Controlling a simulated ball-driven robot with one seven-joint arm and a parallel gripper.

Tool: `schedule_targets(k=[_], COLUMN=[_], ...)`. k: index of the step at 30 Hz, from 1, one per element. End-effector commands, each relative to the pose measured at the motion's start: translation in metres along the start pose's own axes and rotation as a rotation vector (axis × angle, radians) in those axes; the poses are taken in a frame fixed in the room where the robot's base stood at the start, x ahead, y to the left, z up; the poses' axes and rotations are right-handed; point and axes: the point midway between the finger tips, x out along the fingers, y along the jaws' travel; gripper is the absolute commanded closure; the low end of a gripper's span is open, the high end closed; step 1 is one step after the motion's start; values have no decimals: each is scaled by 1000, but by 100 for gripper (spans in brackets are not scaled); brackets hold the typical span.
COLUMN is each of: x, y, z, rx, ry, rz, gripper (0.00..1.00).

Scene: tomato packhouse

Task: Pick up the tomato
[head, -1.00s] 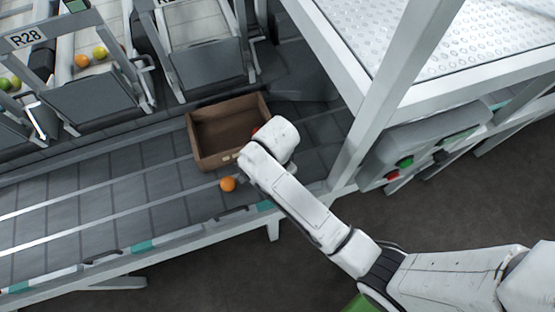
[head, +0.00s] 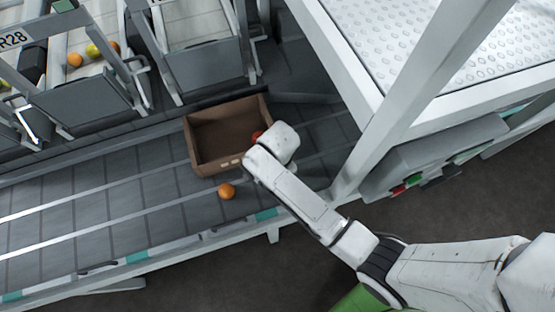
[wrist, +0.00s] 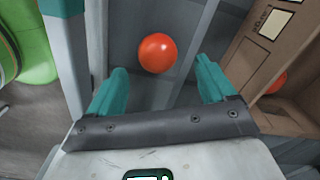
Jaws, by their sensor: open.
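An orange-red tomato (head: 227,191) lies on the grey conveyor in front of the cardboard box. In the wrist view this tomato (wrist: 157,53) shows just beyond my gripper (wrist: 161,68), between the lines of its two teal fingers. The fingers are apart and hold nothing. In the head view my arm's end hides the gripper; it is just right of the tomato. A second red tomato (head: 257,136) is inside the box, partly hidden by my arm; it also shows in the wrist view (wrist: 277,83).
The open cardboard box (head: 190,148) stands on the conveyor (head: 110,215), close to the right finger in the wrist view (wrist: 250,60). A white frame post (head: 400,110) rises right of my arm. Chutes with fruit are at the back left. The conveyor left of the tomato is clear.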

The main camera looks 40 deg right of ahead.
Motion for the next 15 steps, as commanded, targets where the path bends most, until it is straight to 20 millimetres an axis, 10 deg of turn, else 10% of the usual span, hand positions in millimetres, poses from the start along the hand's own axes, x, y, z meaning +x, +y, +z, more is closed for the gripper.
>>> schedule_targets(k=[15], x=[42], y=[2], z=[1], rx=[1], ry=[0], rz=[0], gripper=[17])
